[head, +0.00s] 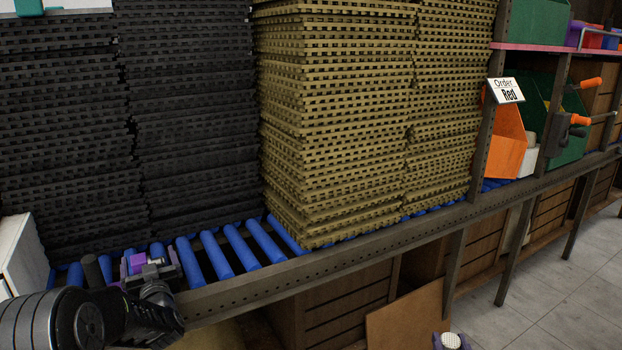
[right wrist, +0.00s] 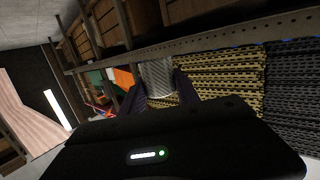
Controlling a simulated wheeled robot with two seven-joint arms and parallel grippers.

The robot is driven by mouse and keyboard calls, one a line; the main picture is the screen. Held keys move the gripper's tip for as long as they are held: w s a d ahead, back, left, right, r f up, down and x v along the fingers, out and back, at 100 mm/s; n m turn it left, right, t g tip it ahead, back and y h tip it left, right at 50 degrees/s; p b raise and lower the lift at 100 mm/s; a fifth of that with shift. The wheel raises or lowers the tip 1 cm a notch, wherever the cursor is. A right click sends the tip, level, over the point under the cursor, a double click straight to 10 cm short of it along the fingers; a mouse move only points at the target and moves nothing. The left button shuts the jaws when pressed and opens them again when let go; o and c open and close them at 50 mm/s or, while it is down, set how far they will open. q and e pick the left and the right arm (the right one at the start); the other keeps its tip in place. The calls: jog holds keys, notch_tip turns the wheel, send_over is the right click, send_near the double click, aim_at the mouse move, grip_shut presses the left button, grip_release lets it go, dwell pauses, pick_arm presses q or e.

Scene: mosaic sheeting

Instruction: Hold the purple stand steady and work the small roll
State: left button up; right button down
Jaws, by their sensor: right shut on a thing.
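A small purple piece (head: 138,263), likely part of the purple stand, shows at the lower left by the blue rollers. My left gripper (head: 150,272) is right at it; my arm hides most of this spot, and I cannot tell if the jaws touch it. The small roll (right wrist: 158,78) is a grey mesh cylinder between the fingers of my right gripper (right wrist: 160,92), which is shut on it. In the head view the roll's pale end (head: 451,340) shows at the bottom edge, held in front of the shelving and away from the stand.
Black mat stacks (head: 190,120) and yellow mat stacks (head: 335,120) stand on the blue roller conveyor (head: 238,250). A metal rail (head: 330,262) edges it. An "Order Red" sign (head: 505,91) and an orange bin (head: 506,142) are at right. Grey floor (head: 560,290) is open at lower right.

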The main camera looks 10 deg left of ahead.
pick_arm(q)
jog(key=shift+o, duration=0.3)
jog(key=v, duration=1.2)
jog(key=shift+f, duration=0.1)
